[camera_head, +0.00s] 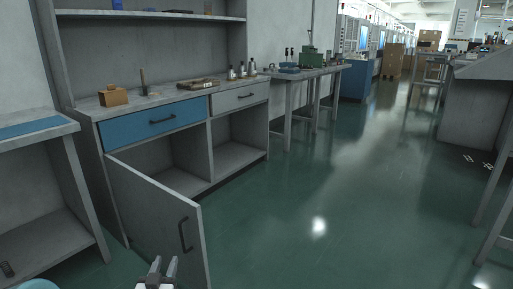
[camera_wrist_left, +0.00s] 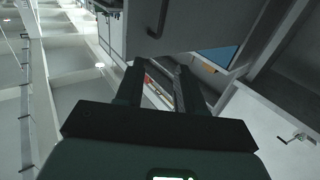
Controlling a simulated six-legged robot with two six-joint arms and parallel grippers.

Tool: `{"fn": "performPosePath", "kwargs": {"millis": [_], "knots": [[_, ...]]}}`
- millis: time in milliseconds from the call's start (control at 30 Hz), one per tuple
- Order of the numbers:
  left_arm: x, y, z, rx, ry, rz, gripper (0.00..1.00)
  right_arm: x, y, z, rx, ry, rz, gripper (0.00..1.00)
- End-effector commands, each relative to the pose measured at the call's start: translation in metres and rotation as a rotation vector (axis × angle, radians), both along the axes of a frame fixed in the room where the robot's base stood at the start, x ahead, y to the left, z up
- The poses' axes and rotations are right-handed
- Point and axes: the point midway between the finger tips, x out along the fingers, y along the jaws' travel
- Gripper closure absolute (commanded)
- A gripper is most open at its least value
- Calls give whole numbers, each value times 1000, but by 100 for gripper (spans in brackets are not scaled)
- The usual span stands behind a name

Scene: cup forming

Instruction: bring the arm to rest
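My left gripper (camera_head: 163,265) is at the bottom of the head view, in front of the open grey cabinet door (camera_head: 150,215). Its two fingers stand apart with nothing between them. In the left wrist view the gripper (camera_wrist_left: 159,75) also shows its dark fingers spread and empty. A grey panel with a dark handle (camera_wrist_left: 160,20) is just beyond the fingertips there, and I see no contact. My right gripper is not in view.
The cabinet has a blue drawer (camera_head: 157,122) and a grey drawer (camera_head: 240,96), both closed. Its open door juts into the floor space at its dark handle (camera_head: 185,234). A workbench (camera_head: 312,72) stands behind. The green floor (camera_head: 330,190) to the right is clear.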

Motion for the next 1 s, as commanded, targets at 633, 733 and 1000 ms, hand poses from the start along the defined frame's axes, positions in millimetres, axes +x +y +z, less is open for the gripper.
{"fn": "performPosePath", "kwargs": {"millis": [633, 733, 1000], "knots": [[-109, -108, 143, -178, 612, -187, 62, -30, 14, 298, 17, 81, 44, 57], [-149, -125, 146, -227, 780, -213, 62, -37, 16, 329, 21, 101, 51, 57], [-277, -159, 127, -376, 1271, -238, 62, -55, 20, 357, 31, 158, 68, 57]]}}
